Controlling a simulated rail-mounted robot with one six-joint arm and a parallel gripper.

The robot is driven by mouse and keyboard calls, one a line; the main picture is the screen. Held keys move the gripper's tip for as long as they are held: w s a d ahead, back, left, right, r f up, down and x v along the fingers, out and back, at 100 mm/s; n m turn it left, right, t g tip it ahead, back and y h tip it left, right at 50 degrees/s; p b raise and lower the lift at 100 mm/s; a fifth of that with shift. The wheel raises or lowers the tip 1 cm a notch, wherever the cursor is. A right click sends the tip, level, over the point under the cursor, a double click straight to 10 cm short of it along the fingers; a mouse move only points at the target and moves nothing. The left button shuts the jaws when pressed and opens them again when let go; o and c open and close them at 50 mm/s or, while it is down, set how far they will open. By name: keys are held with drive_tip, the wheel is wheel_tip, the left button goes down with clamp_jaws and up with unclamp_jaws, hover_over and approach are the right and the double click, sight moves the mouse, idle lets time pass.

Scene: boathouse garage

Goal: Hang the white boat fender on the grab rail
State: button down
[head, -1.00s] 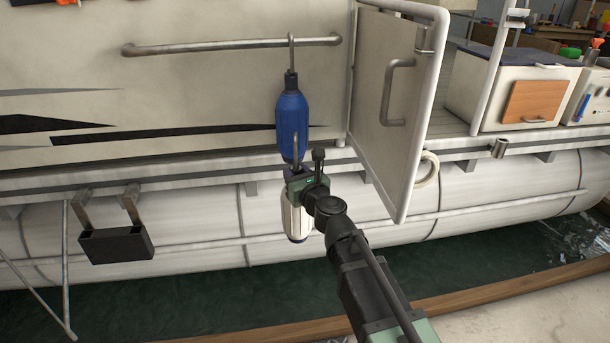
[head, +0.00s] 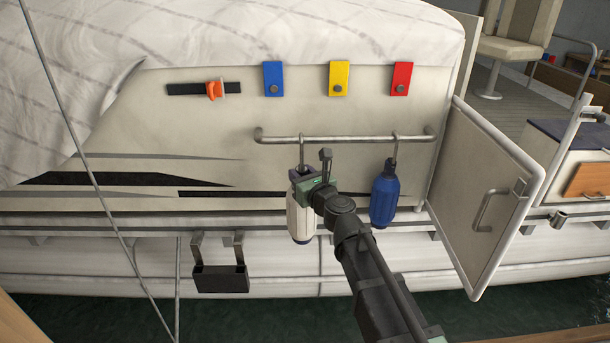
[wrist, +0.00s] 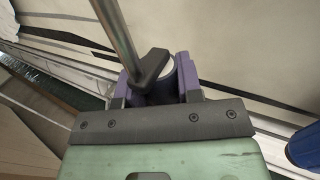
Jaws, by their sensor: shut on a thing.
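The white boat fender (head: 299,222) hangs upright below my gripper (head: 312,188), which is shut on its top end. In the wrist view, my gripper's purple fingers (wrist: 158,82) close around the fender's dark top fitting (wrist: 152,68), with its metal hook stem (wrist: 116,28) rising past them. The fender's hook (head: 301,140) overlaps the grab rail (head: 350,138) in the head view; I cannot tell if it bears on the rail. The blue fender (head: 384,200) hangs from the rail on the right and shows at the wrist view's right edge (wrist: 305,150).
An open white gate (head: 490,195) stands right of the blue fender. Blue, yellow and red tags (head: 339,78) sit above the rail. A black box bracket (head: 221,279) hangs at lower left. The rail left of the white fender is clear.

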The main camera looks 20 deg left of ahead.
drive_tip(key=shift+w, duration=0.2)
drive_tip(key=w+a+f+b, duration=0.3)
drive_tip(key=w, duration=0.5)
drive_tip(key=shift+f+b, duration=0.25)
drive_tip(key=shift+b, duration=0.05)
idle(0.5)
drive_tip(key=shift+a, duration=0.1)
